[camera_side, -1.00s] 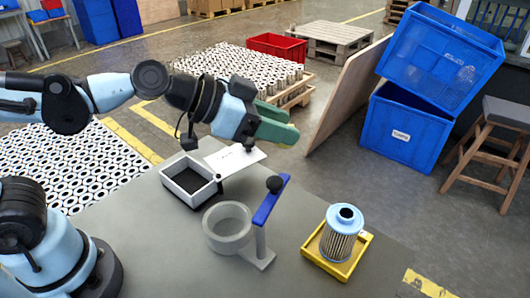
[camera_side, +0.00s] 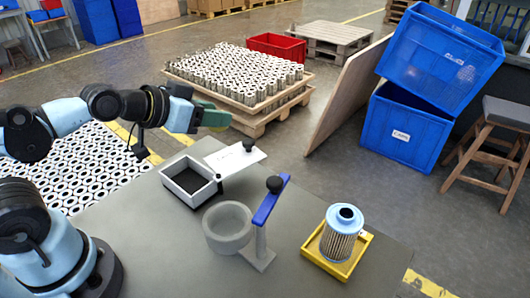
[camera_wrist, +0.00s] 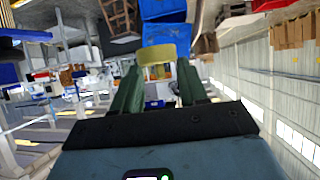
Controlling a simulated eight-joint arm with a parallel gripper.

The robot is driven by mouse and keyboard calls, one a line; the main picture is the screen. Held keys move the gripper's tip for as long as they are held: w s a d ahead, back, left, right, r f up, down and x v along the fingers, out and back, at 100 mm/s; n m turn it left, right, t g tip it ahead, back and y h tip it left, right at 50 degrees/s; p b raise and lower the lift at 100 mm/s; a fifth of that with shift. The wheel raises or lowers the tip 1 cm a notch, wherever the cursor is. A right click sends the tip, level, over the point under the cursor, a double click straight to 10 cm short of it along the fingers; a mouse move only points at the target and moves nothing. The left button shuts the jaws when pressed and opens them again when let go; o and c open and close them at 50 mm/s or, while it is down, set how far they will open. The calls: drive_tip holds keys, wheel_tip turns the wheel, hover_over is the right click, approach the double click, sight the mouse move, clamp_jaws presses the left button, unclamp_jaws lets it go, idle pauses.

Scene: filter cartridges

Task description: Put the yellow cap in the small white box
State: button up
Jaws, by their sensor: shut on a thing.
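My gripper (camera_side: 222,118) is raised, pointing right, behind and above the small white box in the side view. In the wrist view its green fingers (camera_wrist: 156,88) are shut on the yellow cap (camera_wrist: 164,53), which shows at their tips. I cannot make out the cap in the side view. The small white box (camera_side: 204,196) stands on the grey table with its top open and a dark inside. A white plate with a black knob (camera_side: 235,160) is beside it, on its far right.
On the table (camera_side: 170,262) stand a grey ring holder (camera_side: 228,243) with a blue lever (camera_side: 271,199), and a yellow tray (camera_side: 325,266) holding a blue-topped filter cartridge (camera_side: 341,240). Behind are a pallet of cartridges (camera_side: 240,75) and blue crates (camera_side: 405,130).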

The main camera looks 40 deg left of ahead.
drive_tip(key=s+d+r+m+g+h, duration=0.1)
drive_tip(key=d+m, duration=0.4)
drive_tip(key=d, duration=0.5)
drive_tip(key=s+d+r+m+g+h, duration=0.1)
drive_tip(key=s+d+m+g+h, duration=0.3)
drive_tip(key=d, duration=0.7)
drive_tip(key=s+d+r+m+g+h, duration=0.1)
drive_tip(key=s+d+m+g+h, duration=0.2)
drive_tip(key=d, duration=0.7)
drive_tip(key=m+g+h, duration=0.1)
drive_tip(key=m+h, duration=0.1)
drive_tip(key=h, duration=0.1)
drive_tip(key=shift+d+r+m+g, duration=0.15)
drive_tip(key=shift+r+m+g, duration=0.25)
drive_tip(key=shift+w, duration=0.1)
hover_over(339, 210)
wheel_tip(339, 210, down, 7)
drive_tip(key=shift+f, duration=1.8)
drive_tip(key=shift+f, duration=0.1)
drive_tip(key=o, duration=1.1)
drive_tip(key=shift+f, duration=0.1)
